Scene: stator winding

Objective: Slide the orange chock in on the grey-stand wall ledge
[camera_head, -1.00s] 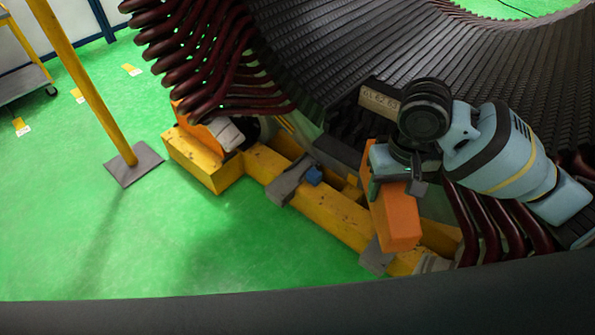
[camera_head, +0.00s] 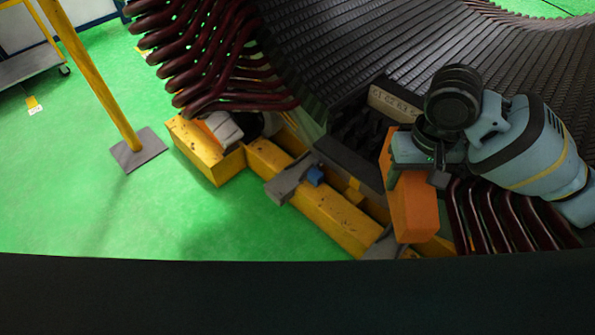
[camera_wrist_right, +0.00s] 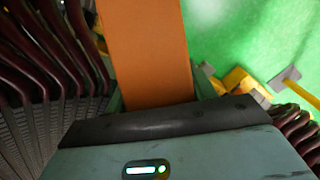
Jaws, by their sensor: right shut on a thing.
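The orange chock (camera_head: 413,212) is a long block held by my right gripper (camera_head: 413,168), whose jaws are shut around its upper part. In the head view it hangs tilted, over the right end of the yellow frame. In the right wrist view the chock (camera_wrist_right: 148,50) extends straight out from between the jaws. A grey block (camera_head: 382,247) sits on the yellow frame just left of the chock's lower end; I cannot tell if they touch. Which surface is the grey-stand wall ledge is not clear. My left gripper is not in view.
The black ribbed stator (camera_head: 340,45) fills the top, with dark red coil ends (camera_head: 215,60) at left and more (camera_head: 505,215) below my arm. The yellow frame (camera_head: 330,213) carries a grey clamp (camera_head: 290,183). A yellow post (camera_head: 95,75) stands on open green floor at left.

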